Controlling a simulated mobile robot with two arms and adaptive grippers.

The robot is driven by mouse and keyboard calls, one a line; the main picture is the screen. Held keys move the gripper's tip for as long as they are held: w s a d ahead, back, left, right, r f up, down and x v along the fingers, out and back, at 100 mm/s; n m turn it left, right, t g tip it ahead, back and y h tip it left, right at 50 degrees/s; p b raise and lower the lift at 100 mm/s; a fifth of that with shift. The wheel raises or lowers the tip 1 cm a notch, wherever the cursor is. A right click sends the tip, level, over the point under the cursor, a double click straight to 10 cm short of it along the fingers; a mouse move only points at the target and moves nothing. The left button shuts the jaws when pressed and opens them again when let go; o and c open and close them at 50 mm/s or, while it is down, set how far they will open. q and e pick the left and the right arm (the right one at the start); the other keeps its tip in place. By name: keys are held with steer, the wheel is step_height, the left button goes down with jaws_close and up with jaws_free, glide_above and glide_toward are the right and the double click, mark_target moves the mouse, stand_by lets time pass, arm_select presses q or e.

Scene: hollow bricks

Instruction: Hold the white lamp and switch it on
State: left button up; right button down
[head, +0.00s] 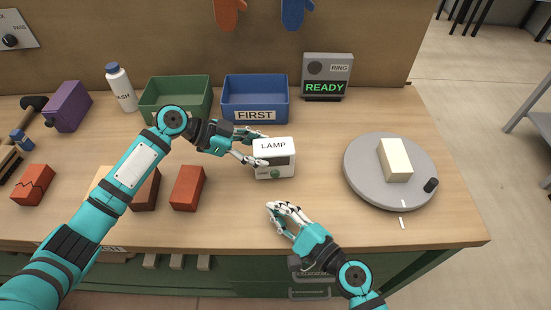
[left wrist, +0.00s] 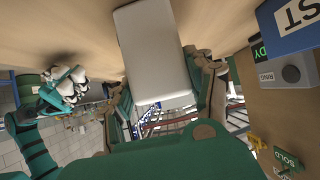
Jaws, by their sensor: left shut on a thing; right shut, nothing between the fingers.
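The white lamp (head: 273,146) is a box marked LAMP in the middle of the table, with a dark panel and a green button (head: 275,173) on its front. My left gripper (head: 262,148) is shut on the lamp from its left side. In the left wrist view the lamp (left wrist: 152,55) fills the space between the fingers. My right gripper (head: 279,208) is shut and empty near the table's front edge, below and apart from the lamp. It also shows at the left of the left wrist view (left wrist: 68,85).
A grey turntable (head: 365,190) with a cream brick (head: 395,160) stands right of the lamp. Behind are a blue bin (head: 255,116) marked FIRST, a green bin (head: 160,117) and a READY box (head: 327,70). A red brick (head: 187,189) lies left. Table between lamp and turntable is clear.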

arm_select(q)
steer(key=o, duration=1.1)
steer(key=w+v, duration=0.1)
steer(key=v, duration=1.1)
steer(key=shift+s, duration=0.5)
